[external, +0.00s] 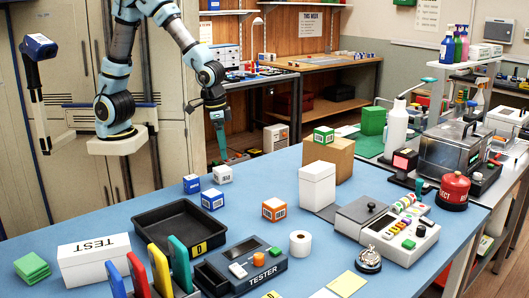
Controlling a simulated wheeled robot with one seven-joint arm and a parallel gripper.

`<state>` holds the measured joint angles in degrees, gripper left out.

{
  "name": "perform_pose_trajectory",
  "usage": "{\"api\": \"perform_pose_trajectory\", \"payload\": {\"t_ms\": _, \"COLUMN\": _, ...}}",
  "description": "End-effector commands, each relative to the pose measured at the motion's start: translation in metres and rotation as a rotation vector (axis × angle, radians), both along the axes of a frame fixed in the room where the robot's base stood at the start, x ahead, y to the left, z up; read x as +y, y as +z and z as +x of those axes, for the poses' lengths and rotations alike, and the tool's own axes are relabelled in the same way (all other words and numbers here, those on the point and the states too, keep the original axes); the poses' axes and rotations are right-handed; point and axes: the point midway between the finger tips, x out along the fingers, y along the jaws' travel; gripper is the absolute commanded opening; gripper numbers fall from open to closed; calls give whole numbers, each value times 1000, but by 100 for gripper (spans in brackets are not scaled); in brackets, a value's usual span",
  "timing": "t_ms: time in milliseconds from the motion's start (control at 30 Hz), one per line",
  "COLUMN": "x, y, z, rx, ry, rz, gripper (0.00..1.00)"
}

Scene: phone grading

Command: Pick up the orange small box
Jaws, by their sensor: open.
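The orange small box (274,209) is an orange and white cube with a barcode label. It stands on the blue table top (340,262), near the middle of the external view. My gripper (224,156) hangs down beyond the far edge of the table, up and to the left of the box and well apart from it. It is open and I see nothing between its fingers.
Blue and white boxes (212,199) and a black tray (178,232) stand left of the orange box. A tall white box (317,186), a cardboard box (331,158) and a green-white box (324,135) stand right. A tester (248,265) and tape roll (300,243) lie in front.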

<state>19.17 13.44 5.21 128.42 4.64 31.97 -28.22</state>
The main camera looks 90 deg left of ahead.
Motion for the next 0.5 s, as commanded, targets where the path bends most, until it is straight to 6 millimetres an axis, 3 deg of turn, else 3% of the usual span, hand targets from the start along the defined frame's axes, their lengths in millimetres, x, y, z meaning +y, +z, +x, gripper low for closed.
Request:
{"api": "perform_pose_trajectory", "payload": {"t_ms": 33, "x": -25, "y": -2, "z": 26, "rx": -4, "ry": 55, "rz": 17, "gripper": 98}}
{"api": "perform_pose_trajectory", "payload": {"t_ms": 200, "x": -98, "y": -5, "z": 91, "rx": -72, "ry": 304, "rz": 80, "gripper": 98}}
{"api": "perform_pose_trajectory", "payload": {"t_ms": 400, "x": -172, "y": -7, "z": 129, "rx": -193, "ry": 508, "rz": 114, "gripper": 98}}
{"api": "perform_pose_trajectory", "payload": {"t_ms": 500, "x": -191, "y": -6, "z": 135, "rx": -230, "ry": 561, "rz": 114, "gripper": 98}}
